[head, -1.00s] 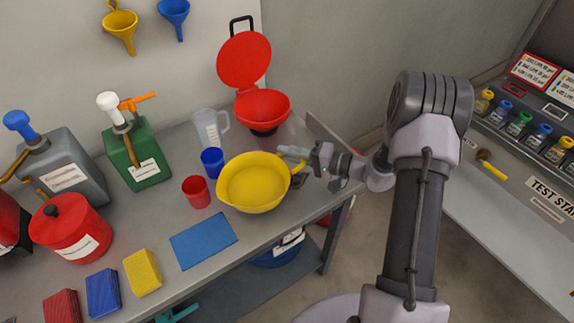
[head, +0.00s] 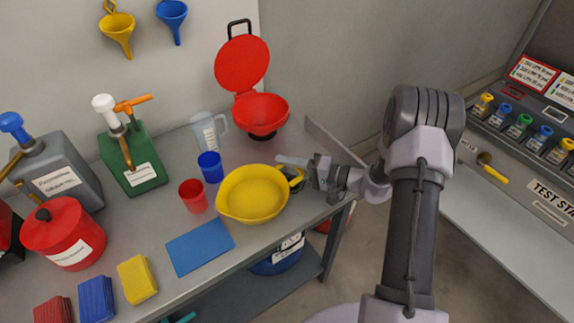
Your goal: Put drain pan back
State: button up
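The yellow drain pan (head: 252,194) is at the right part of the workbench in the head view. It looks level, with its spout toward the lower left and its handle (head: 298,176) at the right. I cannot tell whether its base touches the bench. My gripper (head: 296,169) is at the handle side, reaching in from the right. One pale finger shows just beyond the handle. The other finger is not clear, so I cannot see whether the jaws are closed on the handle.
Close by on the bench (head: 205,273) are a red cup (head: 193,196), a blue cup (head: 210,167), a clear jug (head: 208,131), a blue mat (head: 200,246) and a red funnel with a raised lid (head: 262,111). Pump cans stand left. A test stand (head: 540,190) is at the right.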

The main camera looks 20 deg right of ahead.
jog(key=shift+s+d+r+p, duration=0.1)
jog(key=shift+r+p, duration=0.2)
jog(key=p+v, duration=0.2)
jog(key=v, duration=0.9)
jog(key=shift+s+d+f, duration=0.1)
jog(key=shift+d, duration=0.05)
jog(key=s+a+r+n+g+h, duration=0.35)
jog(key=s+a+r+g, duration=0.6)
jog(key=a+r, duration=0.5)
jog(key=s+r+m+t+h, duration=0.2)
jog(key=s+r+t+h, duration=0.3)
jog(key=s, duration=0.7)
jog(key=shift+s+a+r+h, duration=0.35)
jog(key=shift+r+h, duration=0.5)
jog(key=shift+h, duration=0.4)
